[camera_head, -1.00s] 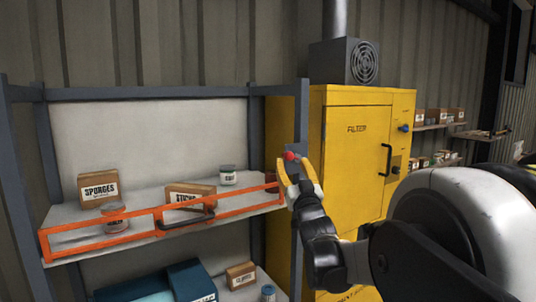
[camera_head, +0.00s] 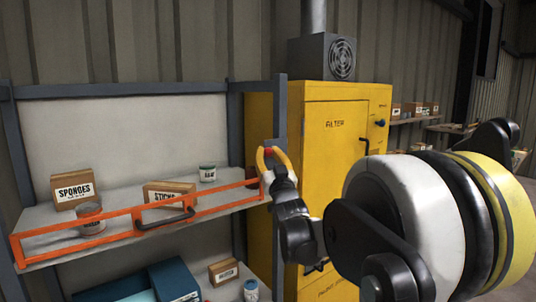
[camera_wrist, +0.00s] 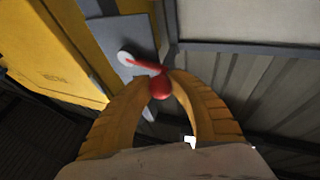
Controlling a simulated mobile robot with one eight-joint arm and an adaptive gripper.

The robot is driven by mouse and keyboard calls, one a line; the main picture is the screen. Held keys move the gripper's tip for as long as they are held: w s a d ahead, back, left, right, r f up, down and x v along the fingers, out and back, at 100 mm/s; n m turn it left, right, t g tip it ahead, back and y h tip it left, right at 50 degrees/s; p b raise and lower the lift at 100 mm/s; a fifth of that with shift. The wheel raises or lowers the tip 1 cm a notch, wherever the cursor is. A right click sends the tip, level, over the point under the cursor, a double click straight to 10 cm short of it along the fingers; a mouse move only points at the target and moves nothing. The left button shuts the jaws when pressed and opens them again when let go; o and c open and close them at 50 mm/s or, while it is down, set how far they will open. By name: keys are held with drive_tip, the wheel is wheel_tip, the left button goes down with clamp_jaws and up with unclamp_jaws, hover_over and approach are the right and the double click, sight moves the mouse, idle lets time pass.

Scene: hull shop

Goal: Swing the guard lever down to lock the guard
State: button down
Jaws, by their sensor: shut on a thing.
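The guard lever (camera_wrist: 146,66) is a short red bar in the wrist view, running from a pale round pivot on a grey plate to a red ball knob (camera_wrist: 160,88). My gripper (camera_wrist: 167,82) has its two yellow fingers closed around the knob. In the head view my gripper (camera_head: 270,156) is at the shelf's right front post, and only a bit of red shows between the fingers. The guard (camera_head: 95,233) is an orange rail frame with a dark handle (camera_head: 166,219), lying across the front of the upper shelf. Its right end is close to my gripper.
The shelf (camera_head: 125,196) holds a sponges box (camera_head: 73,190), a second box (camera_head: 170,193) and small jars. Blue bins (camera_head: 172,279) stand below. A yellow filter cabinet (camera_head: 335,170) stands right behind the post, close to my arm.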

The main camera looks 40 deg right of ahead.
drive_tip(key=shift+f, duration=0.1)
wheel_tip(320, 180, down, 2)
drive_tip(key=n+t+y+b, duration=0.1)
drive_tip(key=n+b, duration=0.1)
drive_tip(key=n, duration=0.1)
drive_tip(key=n+t+y+b, duration=0.1)
drive_tip(key=n+b, duration=0.1)
drive_tip(key=shift+a+f+n+y+b, duration=0.2)
drive_tip(key=shift+n+y+b, duration=0.1)
drive_tip(key=shift+n+b, duration=0.1)
drive_tip(key=n+y+b, duration=0.1)
drive_tip(key=n, duration=0.1)
drive_tip(key=f+n+y, duration=0.1)
drive_tip(key=n+y, duration=0.1)
drive_tip(key=n+t+y+b, duration=0.1)
drive_tip(key=n, duration=0.1)
drive_tip(key=shift+d+f+y+b, duration=0.25)
drive_tip(key=shift+f+y+b, duration=0.05)
drive_tip(key=shift+f+b, duration=0.1)
drive_tip(key=shift+d+f+n+g+y+b, duration=0.4)
drive_tip(key=shift+n+y, duration=1)
drive_tip(key=shift+n, duration=0.75)
drive_tip(key=shift+d+f+n+g+y+b, duration=0.3)
drive_tip(key=shift+f+n+y, duration=0.25)
drive_tip(key=shift+n+y, duration=1.25)
drive_tip(key=shift+d+f+n+g+y+b, duration=0.4)
drive_tip(key=shift+n+y, duration=0.6)
drive_tip(key=shift+n, duration=1.55)
drive_tip(key=c, duration=1.2)
unclamp_jaws()
